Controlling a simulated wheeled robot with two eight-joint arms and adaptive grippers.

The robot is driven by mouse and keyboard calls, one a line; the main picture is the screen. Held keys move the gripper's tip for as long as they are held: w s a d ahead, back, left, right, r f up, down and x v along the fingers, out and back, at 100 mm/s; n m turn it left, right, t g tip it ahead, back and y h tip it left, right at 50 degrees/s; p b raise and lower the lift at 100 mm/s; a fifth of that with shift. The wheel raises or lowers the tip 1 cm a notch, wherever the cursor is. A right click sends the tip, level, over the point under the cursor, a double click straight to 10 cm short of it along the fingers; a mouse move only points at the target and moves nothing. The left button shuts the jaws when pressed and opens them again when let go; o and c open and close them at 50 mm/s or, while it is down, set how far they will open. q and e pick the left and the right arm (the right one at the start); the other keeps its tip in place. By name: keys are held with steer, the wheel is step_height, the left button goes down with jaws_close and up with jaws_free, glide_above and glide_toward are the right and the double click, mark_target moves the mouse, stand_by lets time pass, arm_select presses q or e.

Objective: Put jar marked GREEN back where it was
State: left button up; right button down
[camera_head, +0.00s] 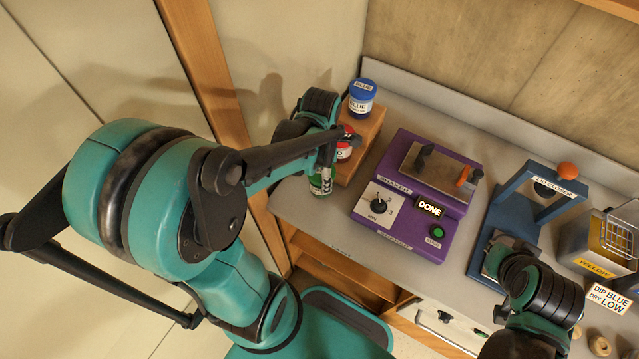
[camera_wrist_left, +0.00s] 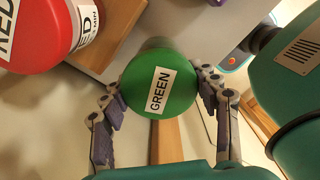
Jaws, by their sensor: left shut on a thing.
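The jar marked GREEN (camera_head: 320,184) is at the left end of the counter, in front of the wooden stepped stand (camera_head: 366,133). Its green lid with the label GREEN (camera_wrist_left: 160,84) faces the camera in the left wrist view. My left gripper (camera_head: 326,160) is shut on this jar, one finger on each side of it. I cannot tell whether the jar's base touches a surface. The red jar (camera_head: 346,143) is on the stand, partly behind my gripper; it also shows in the left wrist view (camera_wrist_left: 38,35). The blue jar (camera_head: 361,96) stands on the higher step.
A purple shaker (camera_head: 405,222) with a DONE display stands right of the stand. A blue press (camera_head: 540,195) with an orange knob and a yellow-labelled tank (camera_head: 600,245) stand further right. My right arm is by the press; its fingers do not show clearly.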

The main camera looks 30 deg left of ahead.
arm_select(q)
step_height(320, 180, down, 4)
steer(key=shift+a+r+b, duration=0.1)
steer(key=shift+a+b, duration=0.05)
steer(key=shift+b, duration=0.65)
steer(key=shift+f, duration=0.2)
steer(key=shift+f, duration=0.15)
steer(key=o, duration=1.6)
